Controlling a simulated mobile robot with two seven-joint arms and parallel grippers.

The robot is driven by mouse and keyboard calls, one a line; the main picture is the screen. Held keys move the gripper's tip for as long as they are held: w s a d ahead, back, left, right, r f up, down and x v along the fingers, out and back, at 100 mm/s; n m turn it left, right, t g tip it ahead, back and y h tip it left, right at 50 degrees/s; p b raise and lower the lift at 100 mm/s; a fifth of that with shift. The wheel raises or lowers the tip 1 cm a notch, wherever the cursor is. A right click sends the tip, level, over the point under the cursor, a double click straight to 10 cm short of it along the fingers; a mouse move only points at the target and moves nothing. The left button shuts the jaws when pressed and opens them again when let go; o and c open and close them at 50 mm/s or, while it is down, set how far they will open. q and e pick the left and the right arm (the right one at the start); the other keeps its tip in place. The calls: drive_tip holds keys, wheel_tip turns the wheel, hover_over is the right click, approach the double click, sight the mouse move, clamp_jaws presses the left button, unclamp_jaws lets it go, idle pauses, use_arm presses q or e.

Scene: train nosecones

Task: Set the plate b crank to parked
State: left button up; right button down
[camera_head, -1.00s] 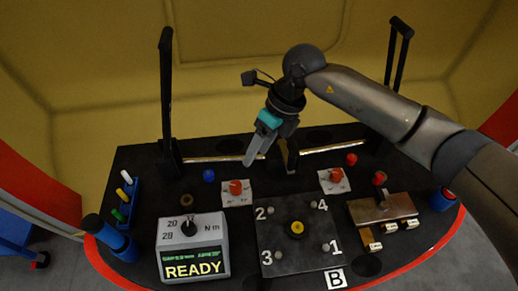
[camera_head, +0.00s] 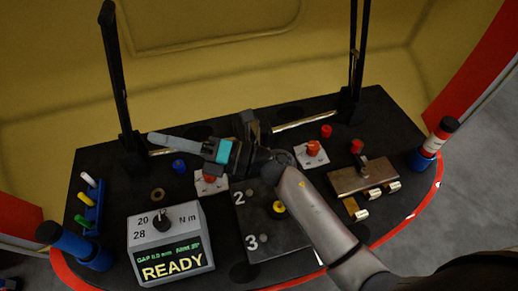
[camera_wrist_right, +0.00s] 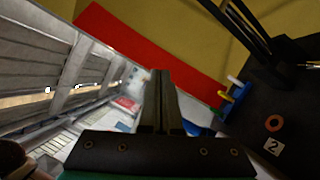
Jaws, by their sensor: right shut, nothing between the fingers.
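Plate B is the dark square plate (camera_head: 262,222) near the middle of the table, with the numbers 2 and 3 on its left side and a yellow-centred knob (camera_head: 279,207). My right forearm covers its right part, and its B label is hidden. I cannot tell for certain which part is its crank. Red knobs on white bases stand behind the plate, one at left (camera_head: 210,178) and one at right (camera_head: 313,149). My right gripper (camera_head: 153,138) is shut and empty, above the table's back left, pointing left. Its closed fingers show in the wrist view (camera_wrist_right: 160,95). My left gripper is out of view.
A grey box reading READY (camera_head: 168,242) stands front left. A blue rack with coloured pegs (camera_head: 91,205) is at far left. Tall black posts stand at the back, left (camera_head: 118,80) and right (camera_head: 357,55). A brown block with metal pieces (camera_head: 362,178) is at right.

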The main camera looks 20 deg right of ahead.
drive_tip(key=w+d+f+m+t+h+b, duration=0.1)
drive_tip(key=d+f+m+t+h, duration=0.45)
drive_tip(key=d+m+t, duration=0.2)
drive_tip(key=m+t+h+b, duration=0.2)
drive_tip(key=m+h, duration=0.6)
drive_tip(key=h, duration=0.1)
approach(264, 144)
drive_tip(key=a+r, duration=0.1)
drive_tip(key=a, duration=0.4)
drive_tip(key=a+x, duration=0.1)
drive_tip(key=x, duration=0.9)
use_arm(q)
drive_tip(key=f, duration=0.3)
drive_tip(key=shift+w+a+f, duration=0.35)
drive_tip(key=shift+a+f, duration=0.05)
use_arm(e)
drive_tip(key=shift+n+y, duration=0.25)
drive_tip(key=d, duration=0.2)
drive_tip(key=s+d, duration=0.1)
drive_tip(key=d, duration=0.1)
drive_tip(key=shift+d+r, duration=0.15)
drive_tip(key=shift+d, duration=0.05)
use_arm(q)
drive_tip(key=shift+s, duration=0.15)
use_arm(e)
drive_tip(key=shift+d, duration=0.1)
drive_tip(key=shift+d+n+y, duration=0.25)
drive_tip(key=shift+n+y, duration=0.15)
drive_tip(key=shift+y, duration=0.2)
